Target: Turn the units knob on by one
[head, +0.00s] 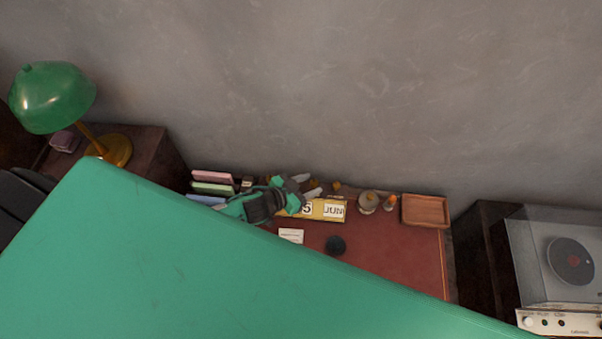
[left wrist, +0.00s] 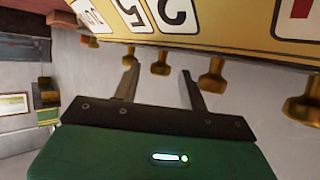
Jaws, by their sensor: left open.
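The yellow block calendar (head: 327,209) stands on the red desk top and shows a 5 and JUN in the head view. In the left wrist view the calendar (left wrist: 225,25) is upside down, with a 2 and a 5 visible. A row of several brass knobs sticks out from its edge. My left gripper (head: 308,187) is at the calendar, and in the left wrist view its open fingers (left wrist: 158,74) appear on either side of one knob (left wrist: 160,62). I cannot tell for certain whether this is the units knob, or whether a finger touches it. My right gripper is not in view.
A wooden tray (head: 425,211), a small round pot (head: 368,202) and a dark round object (head: 335,245) are on the desk (head: 400,250). Coloured books (head: 212,188) lie at left. A green lamp (head: 52,97) stands far left and a record player (head: 555,260) far right.

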